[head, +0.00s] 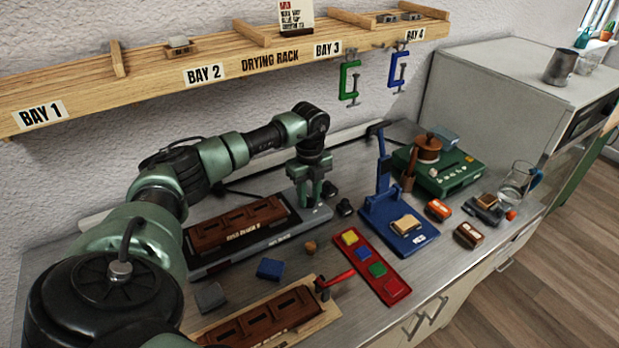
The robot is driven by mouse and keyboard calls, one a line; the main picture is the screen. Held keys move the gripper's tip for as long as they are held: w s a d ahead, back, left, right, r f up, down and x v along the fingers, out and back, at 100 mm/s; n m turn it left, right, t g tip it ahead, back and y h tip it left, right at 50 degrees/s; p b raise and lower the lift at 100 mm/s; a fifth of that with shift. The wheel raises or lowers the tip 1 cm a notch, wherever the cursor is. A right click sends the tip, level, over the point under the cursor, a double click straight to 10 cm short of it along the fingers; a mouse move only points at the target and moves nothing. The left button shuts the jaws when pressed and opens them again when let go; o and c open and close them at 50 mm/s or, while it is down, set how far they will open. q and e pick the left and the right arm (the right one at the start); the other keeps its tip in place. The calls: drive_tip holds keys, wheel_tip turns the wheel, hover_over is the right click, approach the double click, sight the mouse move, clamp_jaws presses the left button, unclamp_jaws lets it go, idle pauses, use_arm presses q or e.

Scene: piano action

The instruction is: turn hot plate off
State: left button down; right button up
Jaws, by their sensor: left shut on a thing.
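My left gripper (311,200) points down over the right end of a long, low grey and black slab unit (250,247), which looks like the hot plate. Its fingers are shut on a small part there, which they mostly hide. A dark brown wooden piece (238,224) with rectangular recesses lies on the slab, left of the gripper. A small label on the slab's front edge is too small to read. I cannot see whether the plate is on. My right gripper is not in view.
A green unit (445,175) with a brown pot (428,148) stands at the back right. A blue press (400,222), a red strip of coloured blocks (370,268) and a lower wooden tray (270,325) are nearby. The drying rack (230,66) hangs behind. A glass jug (517,182) stands near the right edge.

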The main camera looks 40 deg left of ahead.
sight(309, 198)
use_arm(q)
drive_tip(key=shift+r, duration=0.1)
drive_tip(key=c, duration=1.1)
unclamp_jaws()
drive_tip(key=shift+r, duration=0.5)
wheel_tip(309, 198, up, 7)
drive_tip(key=shift+f+b, duration=0.1)
drive_tip(key=shift+b, duration=0.85)
drive_tip(key=shift+f, duration=0.1)
